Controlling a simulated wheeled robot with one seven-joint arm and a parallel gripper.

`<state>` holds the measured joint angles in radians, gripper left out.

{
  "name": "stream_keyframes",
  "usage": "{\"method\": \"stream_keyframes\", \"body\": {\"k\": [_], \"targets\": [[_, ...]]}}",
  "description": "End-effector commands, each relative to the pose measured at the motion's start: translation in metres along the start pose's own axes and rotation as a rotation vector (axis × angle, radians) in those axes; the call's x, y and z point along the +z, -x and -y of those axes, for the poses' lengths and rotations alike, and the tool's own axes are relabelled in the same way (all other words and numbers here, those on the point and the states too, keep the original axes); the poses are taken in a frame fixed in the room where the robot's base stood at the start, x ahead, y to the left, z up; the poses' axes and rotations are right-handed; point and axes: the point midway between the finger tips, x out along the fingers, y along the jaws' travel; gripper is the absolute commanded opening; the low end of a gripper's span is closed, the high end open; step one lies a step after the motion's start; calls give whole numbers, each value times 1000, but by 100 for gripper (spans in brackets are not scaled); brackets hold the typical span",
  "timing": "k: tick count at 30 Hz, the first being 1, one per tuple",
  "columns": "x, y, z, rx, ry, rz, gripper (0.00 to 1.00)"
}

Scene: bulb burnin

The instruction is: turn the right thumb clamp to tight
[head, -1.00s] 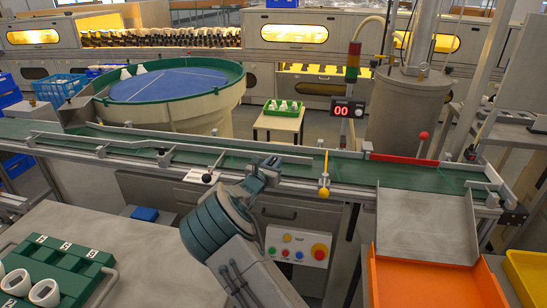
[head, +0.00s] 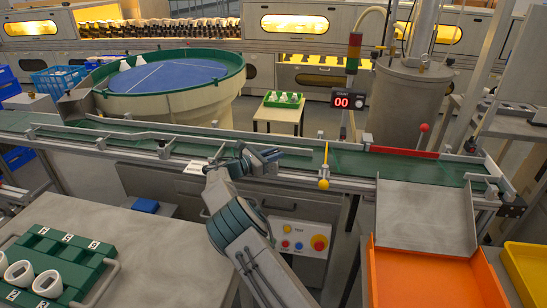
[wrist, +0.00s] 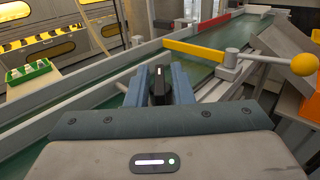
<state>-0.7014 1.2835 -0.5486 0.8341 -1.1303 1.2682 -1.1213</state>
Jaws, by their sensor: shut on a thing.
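My gripper (wrist: 158,84) is shut on a black knob (wrist: 159,86) with a pale mark on its top, which I take to be the right thumb clamp; a blue finger stands on each side of it. In the head view my gripper (head: 270,155) is at the near rail of the green conveyor (head: 345,162), pointing right. The knob is hidden there by the gripper. I cannot read a tight or loose marking in either view.
A yellow ball-ended lever (head: 324,184) stands on the rail just right of my gripper; its yellow arm (wrist: 194,49) crosses the belt. A button panel (head: 300,238) is below. An orange chute (head: 430,275) lies to the right. The belt near the gripper is empty.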

Motion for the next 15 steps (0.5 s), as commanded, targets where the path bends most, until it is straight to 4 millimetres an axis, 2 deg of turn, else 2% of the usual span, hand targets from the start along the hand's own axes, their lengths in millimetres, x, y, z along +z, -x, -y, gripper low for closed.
{"method": "stream_keyframes", "body": {"k": [15], "targets": [[-1,0,-1,-116,-3,1,0]]}}
